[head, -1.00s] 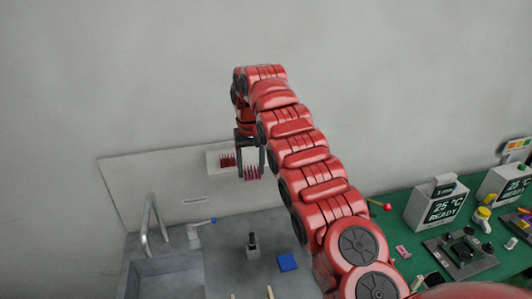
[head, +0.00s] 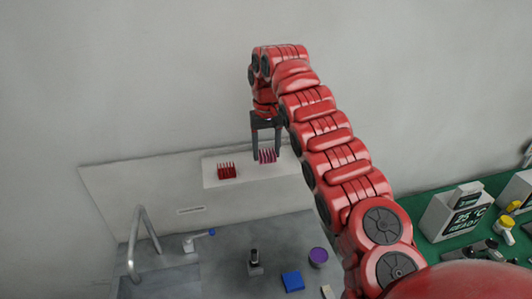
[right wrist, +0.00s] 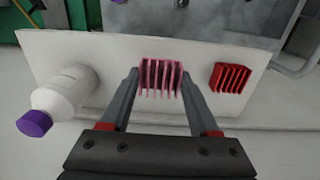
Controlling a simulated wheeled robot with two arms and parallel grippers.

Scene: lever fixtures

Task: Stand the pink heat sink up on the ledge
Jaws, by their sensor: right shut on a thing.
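The pink heat sink (head: 267,157) is between the fingers of my right gripper (head: 267,156), which is shut on it. Its fins point up in the head view. It is at the white ledge (head: 215,182) on the wall; I cannot tell whether it touches the ledge. In the right wrist view the pink heat sink (right wrist: 161,80) shows between the two dark fingertips (right wrist: 160,82), with the ledge (right wrist: 60,50) behind it. My left gripper is not in view.
A red heat sink (head: 227,171) stands on the ledge, left of the pink one. A white bottle with a purple cap (right wrist: 62,95) shows at the ledge's other side in the right wrist view. Below are a sink tap (head: 140,240), a blue block (head: 292,281) and a purple-topped container (head: 318,256).

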